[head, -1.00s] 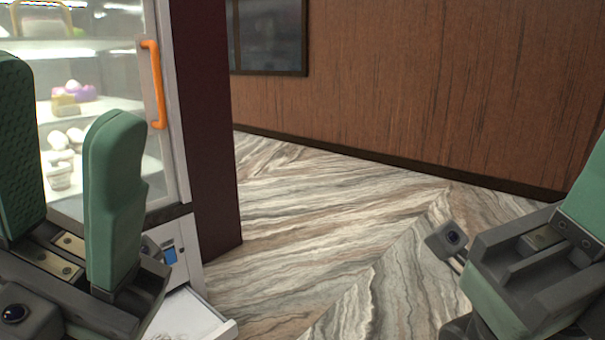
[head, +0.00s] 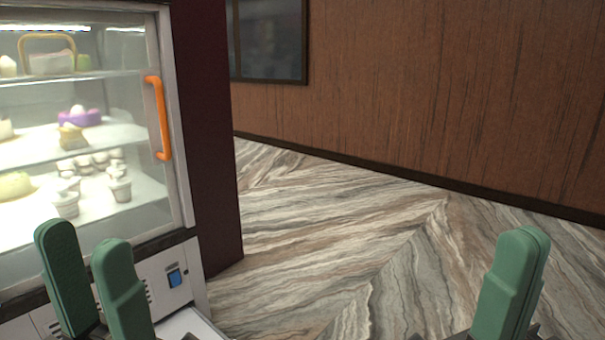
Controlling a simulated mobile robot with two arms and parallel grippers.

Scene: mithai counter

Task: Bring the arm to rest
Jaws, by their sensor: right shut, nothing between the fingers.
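My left gripper (head: 86,240) is at the lower left of the head view, with its two green fingers pointing up and a clear gap between them. It is empty. Its fingers show in front of the lower part of a glass display case (head: 185,150); the distance between them is hard to tell. My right gripper (head: 522,240) is at the lower right, with its green fingers pressed together and nothing between them. It shows against the floor. Most of both arms is out of the picture.
The case has an orange handle (head: 160,118) and holds sweets and small cups on lit shelves. A white ledge (head: 192,325) juts out at its base. A dark maroon panel (head: 208,140) stands beside it. The marbled floor (head: 340,230) is clear up to the brown wall (head: 430,90).

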